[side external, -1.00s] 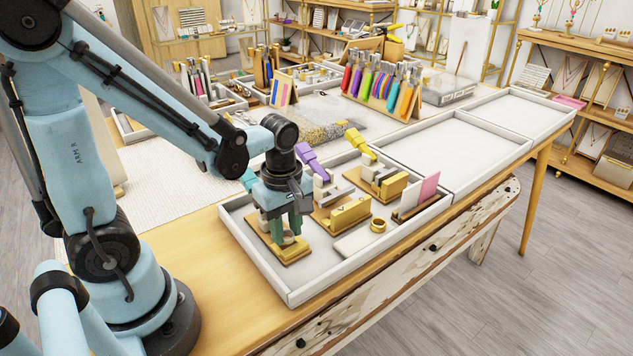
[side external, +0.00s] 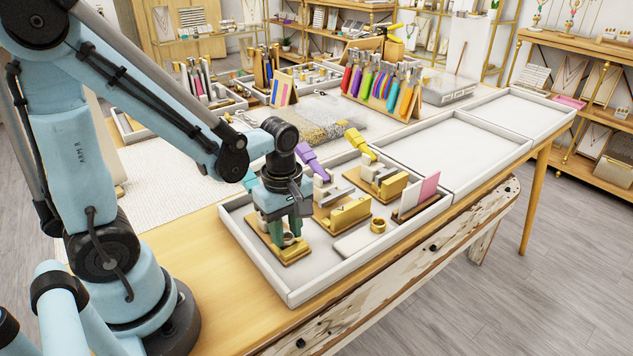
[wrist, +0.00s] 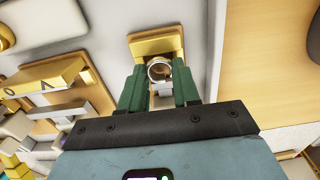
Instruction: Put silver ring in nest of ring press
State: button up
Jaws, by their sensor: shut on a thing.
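The silver ring (wrist: 159,70) is between the fingertips of my gripper (wrist: 159,82) in the wrist view. My gripper is shut on it, with a green finger on each side. The ring press (side external: 287,252), with a brass front block and wooden base, is directly below; its brass block (wrist: 156,45) also shows in the wrist view. In the side view my gripper (side external: 283,238) points down over the press and the ring (side external: 288,238) shows low between the fingers. The nest is mostly hidden by the ring and fingers, so I cannot tell whether the ring touches it.
The white tray (side external: 262,268) holds the press. Next to it stand a press with a purple handle (side external: 308,152) and one with a yellow handle (side external: 358,141). A gold ring (side external: 378,225) sits nearby. Two trays (side external: 455,150) at right are empty.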

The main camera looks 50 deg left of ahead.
jog(key=shift+f, duration=0.25)
dwell(0.3)
jog(key=o, duration=1)
jog(key=shift+c, duration=0.2)
jog(key=shift+r, duration=0.15)
notch_tip(320, 180, up, 12)
dwell(0.3)
